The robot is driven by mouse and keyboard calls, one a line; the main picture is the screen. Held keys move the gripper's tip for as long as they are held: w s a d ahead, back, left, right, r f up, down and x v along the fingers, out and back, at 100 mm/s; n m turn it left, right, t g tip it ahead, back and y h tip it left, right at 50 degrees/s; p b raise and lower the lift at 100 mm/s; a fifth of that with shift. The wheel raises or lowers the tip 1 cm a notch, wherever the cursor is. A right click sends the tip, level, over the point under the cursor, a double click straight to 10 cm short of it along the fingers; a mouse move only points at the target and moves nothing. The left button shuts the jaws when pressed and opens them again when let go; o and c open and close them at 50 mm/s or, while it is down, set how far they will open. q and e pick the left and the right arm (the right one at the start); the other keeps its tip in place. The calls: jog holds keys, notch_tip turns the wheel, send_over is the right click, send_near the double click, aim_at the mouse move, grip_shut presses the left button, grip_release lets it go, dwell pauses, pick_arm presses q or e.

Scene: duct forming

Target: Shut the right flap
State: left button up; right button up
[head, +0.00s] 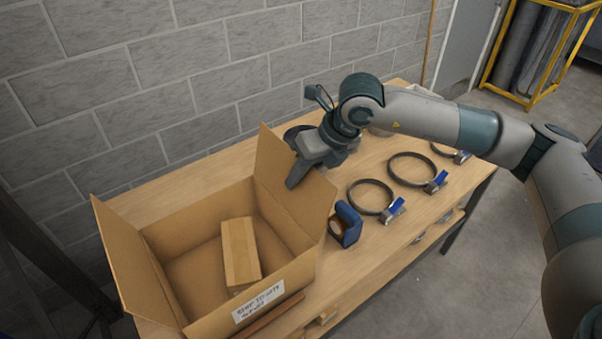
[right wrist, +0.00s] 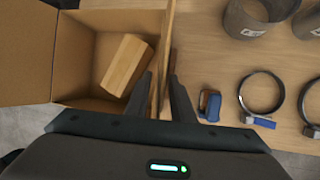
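An open cardboard box (head: 195,318) stands on the workbench. Its right flap (head: 272,160) stands up, leaning outward to the right; in the right wrist view the flap (right wrist: 167,42) shows nearly edge-on. My right gripper (head: 292,183) is at the flap's upper part, with one finger on the box side of it. In the right wrist view my right gripper (right wrist: 162,76) has a finger on either side of the flap, with small gaps visible, so it looks open around it. The left flap (head: 124,258) stands up and leans outward. My left gripper is out of view.
A wooden block (head: 241,252) lies inside the box. On the workbench (head: 160,197), right of the box, are a blue tool (head: 346,224) and several ring clamps (head: 371,197). Grey duct pieces (right wrist: 258,15) stand farther back. A block wall (head: 200,80) runs behind the bench.

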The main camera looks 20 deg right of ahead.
grip_shut()
dwell(1.4)
